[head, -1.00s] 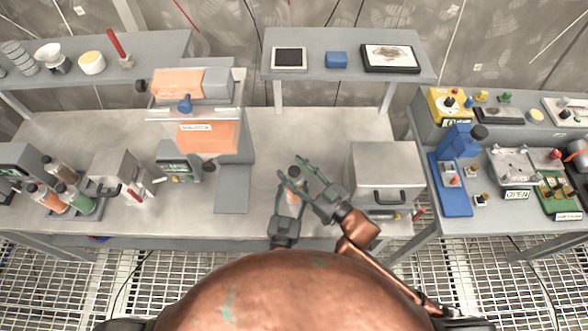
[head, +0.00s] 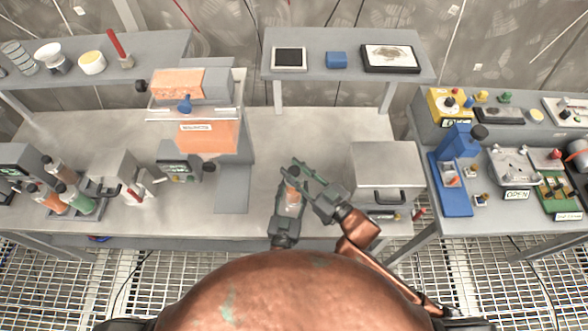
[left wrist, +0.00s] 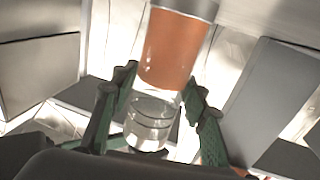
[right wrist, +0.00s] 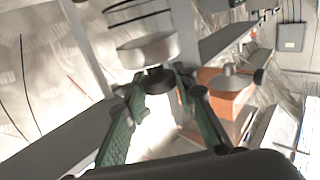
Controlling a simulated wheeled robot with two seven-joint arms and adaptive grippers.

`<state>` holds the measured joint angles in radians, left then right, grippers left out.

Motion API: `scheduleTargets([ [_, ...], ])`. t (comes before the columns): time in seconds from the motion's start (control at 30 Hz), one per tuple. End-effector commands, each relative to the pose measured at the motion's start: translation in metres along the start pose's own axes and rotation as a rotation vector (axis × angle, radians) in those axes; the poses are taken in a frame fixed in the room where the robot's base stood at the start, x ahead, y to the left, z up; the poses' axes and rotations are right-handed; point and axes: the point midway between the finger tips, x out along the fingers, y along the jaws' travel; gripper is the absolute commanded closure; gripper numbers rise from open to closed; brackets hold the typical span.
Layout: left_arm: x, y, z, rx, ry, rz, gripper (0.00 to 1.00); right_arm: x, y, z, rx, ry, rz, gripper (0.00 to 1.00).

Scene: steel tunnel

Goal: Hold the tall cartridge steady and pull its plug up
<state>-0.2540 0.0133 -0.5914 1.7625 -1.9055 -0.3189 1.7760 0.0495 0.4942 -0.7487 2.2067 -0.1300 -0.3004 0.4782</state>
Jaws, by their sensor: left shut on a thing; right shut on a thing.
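The tall cartridge (head: 292,207) stands near the front edge of the middle table, with an orange filling and a clear section. My left gripper (left wrist: 158,88) is shut on the cartridge; its green fingers lie on both sides of it in the left wrist view, which shows the orange part (left wrist: 175,48) under a grey end. My right gripper (right wrist: 158,88) is shut on the plug, a dark knob (right wrist: 160,80) beside a pale round cap (right wrist: 149,51). In the head view my right fingers (head: 294,172) reach across the cartridge's top and partly hide it.
A grey lidded box (head: 386,172) stands close to the right of my right gripper. A press with an orange panel (head: 208,137) stands to the left, above a grey plate (head: 232,190). A rack of several cartridges (head: 92,212) is at far left. The table behind the cartridge is clear.

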Motion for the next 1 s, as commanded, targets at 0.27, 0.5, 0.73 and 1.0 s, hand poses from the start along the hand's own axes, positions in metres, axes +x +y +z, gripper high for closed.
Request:
scheduleTargets([
  [0.27,0.0,-0.001,0.001,0.001,-0.001,-0.001,0.88,0.0,0.0,-0.015,-0.001,0.003,-0.001,1.0],
  [0.5,0.0,0.0,0.001,-0.001,-0.002,-0.001,0.88,0.0,0.0,-0.013,-0.001,0.001,0.0,0.71],
  [0.73,0.0,0.0,0.001,0.0,-0.002,0.0,0.88,0.0,0.0,-0.013,0.0,0.0,0.0,0.56],
  [1.0,0.0,0.0,0.001,0.0,-0.002,0.001,0.88,-0.001,0.0,-0.012,0.0,-0.001,0.0,0.56],
])
